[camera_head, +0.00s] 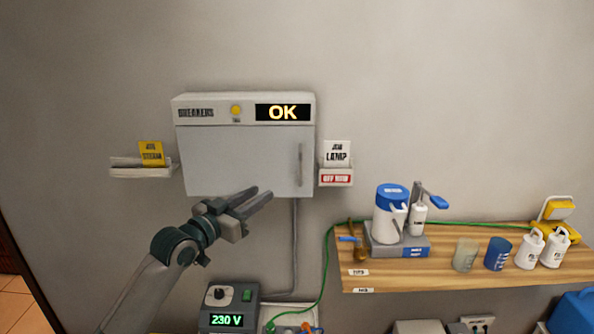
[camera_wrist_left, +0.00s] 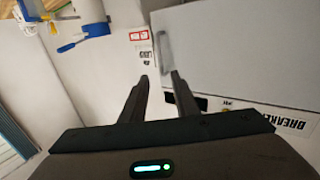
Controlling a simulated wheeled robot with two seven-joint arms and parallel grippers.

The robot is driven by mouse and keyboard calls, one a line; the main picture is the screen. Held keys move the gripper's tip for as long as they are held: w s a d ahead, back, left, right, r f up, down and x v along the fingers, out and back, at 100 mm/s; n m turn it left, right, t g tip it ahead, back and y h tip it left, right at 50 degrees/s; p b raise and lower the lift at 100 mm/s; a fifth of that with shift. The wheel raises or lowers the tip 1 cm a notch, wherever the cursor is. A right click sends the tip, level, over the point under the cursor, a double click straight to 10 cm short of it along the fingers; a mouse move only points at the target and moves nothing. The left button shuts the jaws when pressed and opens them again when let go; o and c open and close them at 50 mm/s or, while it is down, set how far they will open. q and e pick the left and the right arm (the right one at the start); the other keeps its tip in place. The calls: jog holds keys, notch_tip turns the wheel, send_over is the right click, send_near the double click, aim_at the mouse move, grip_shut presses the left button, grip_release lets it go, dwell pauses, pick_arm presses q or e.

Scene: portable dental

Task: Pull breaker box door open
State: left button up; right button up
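The breaker box (camera_head: 245,145) is a pale grey cabinet on the wall, with its door (camera_head: 235,165) closed flush. A vertical grey handle (camera_head: 300,164) sits near the door's right edge; it also shows in the left wrist view (camera_wrist_left: 164,54), just beyond the fingertips. My left gripper (camera_head: 262,196) is open and empty, in front of the door's lower part, to the left of and below the handle in the head view. In the left wrist view its two fingers (camera_wrist_left: 158,78) are apart, pointing toward the handle without closing on it. My right gripper is not in view.
Card holders flank the box at left (camera_head: 140,171) and right (camera_head: 336,176). A wooden shelf (camera_head: 450,268) at right carries bottles, cups and a grey device. A 230 V unit (camera_head: 228,308) stands below the box. The wall above is clear.

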pick_arm(q)
jog(key=shift+x, duration=1)
jog(key=p, duration=0.4)
send_near(296, 171)
jog(key=w+d+r, duration=0.2)
jog(key=d+r, duration=0.1)
jog(key=d, duration=0.2)
jog(key=shift+w+d+f, duration=0.3)
jog(key=shift+w+d, duration=0.05)
jog(key=shift+w, duration=0.35)
jog(key=shift+c, duration=0.7)
grip_shut()
